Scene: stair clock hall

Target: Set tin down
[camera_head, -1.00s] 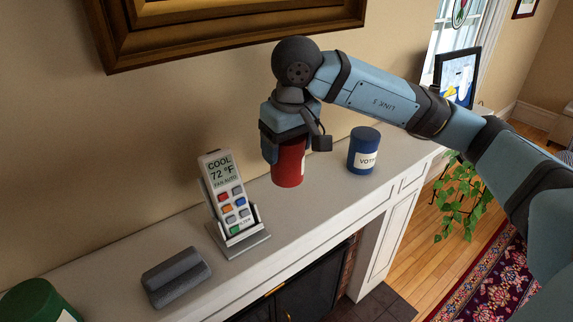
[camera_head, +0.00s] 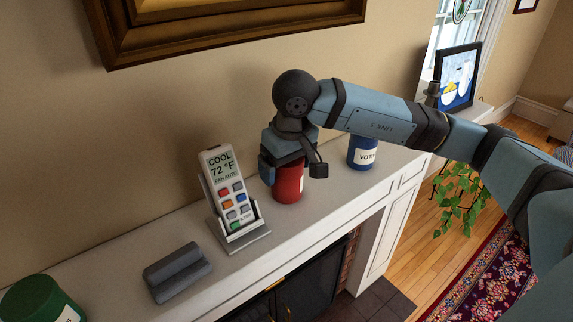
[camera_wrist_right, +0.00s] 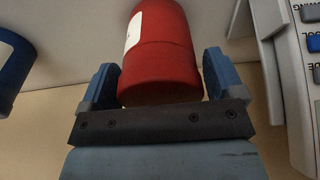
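The red tin (camera_head: 288,183) is upright at the mantel shelf (camera_head: 330,205), between the remote in its stand and the blue tin. My right gripper (camera_head: 282,165) is above it, pointing down, with its fingers around the tin's upper part. My left gripper is not in view.
A blue tin (camera_head: 362,153) stands right of the red tin. A remote (camera_head: 229,190) in a stand is close on the left. A grey block (camera_head: 177,273) and a green tin (camera_head: 38,302) are farther left. A gold-brown picture frame (camera_head: 230,30) hangs above.

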